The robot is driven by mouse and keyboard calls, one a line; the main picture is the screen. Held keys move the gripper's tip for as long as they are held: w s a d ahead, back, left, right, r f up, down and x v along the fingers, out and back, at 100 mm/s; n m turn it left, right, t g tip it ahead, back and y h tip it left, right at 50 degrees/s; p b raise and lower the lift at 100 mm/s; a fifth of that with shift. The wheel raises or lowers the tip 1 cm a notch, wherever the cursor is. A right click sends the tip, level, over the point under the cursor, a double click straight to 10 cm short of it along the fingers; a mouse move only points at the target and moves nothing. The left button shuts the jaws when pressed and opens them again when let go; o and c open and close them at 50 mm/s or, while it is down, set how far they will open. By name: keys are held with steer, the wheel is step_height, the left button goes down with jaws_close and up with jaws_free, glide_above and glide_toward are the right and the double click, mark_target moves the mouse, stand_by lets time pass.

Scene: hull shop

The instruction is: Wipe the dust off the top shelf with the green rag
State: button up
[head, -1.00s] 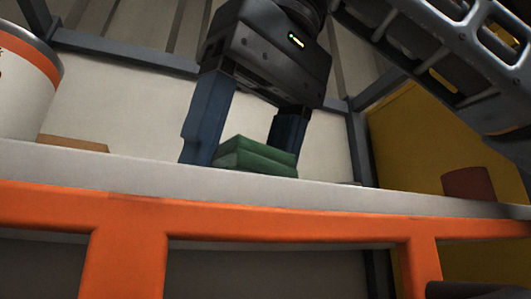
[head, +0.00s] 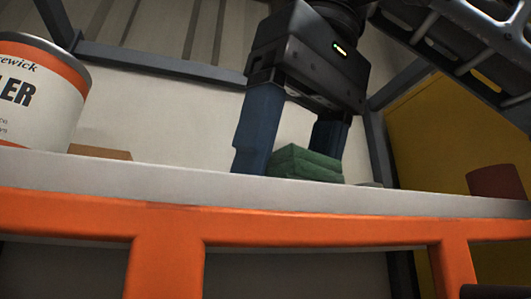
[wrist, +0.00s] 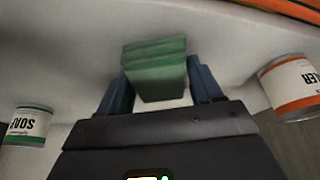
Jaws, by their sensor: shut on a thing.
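The green rag (head: 306,164), a folded layered pad, is between the two blue fingers of my gripper (head: 290,158). My gripper is shut on it and points down over the top shelf (head: 200,181). The rag is low at the shelf surface, but the front edge hides its underside, so contact cannot be told. In the wrist view the rag (wrist: 156,70) shows between the fingers, above the pale shelf top (wrist: 225,45). Dust is not clearly distinguishable on the surface.
A sealer can (head: 40,95) and a flat brown block (head: 100,152) stand left of my gripper. A dark red object (head: 497,181) is at the right. An orange frame (head: 320,229) runs along the shelf front.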

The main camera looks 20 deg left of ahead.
steer(key=shift+w+d+r, duration=0.1)
steer(key=shift+w+d, duration=0.7)
steer(key=shift+d, duration=0.35)
steer(key=shift+w+d+f, duration=0.1)
steer(key=shift+w+d, duration=0.65)
steer(key=shift+d, duration=0.35)
steer(key=shift+w+d+r, duration=0.1)
steer(key=shift+w+d, duration=0.7)
steer(key=shift+d, duration=0.35)
steer(key=shift+r, duration=3)
steer(key=shift+r, duration=0.1)
step_height(320, 180, up, 3)
steer(key=shift+f, duration=0.1)
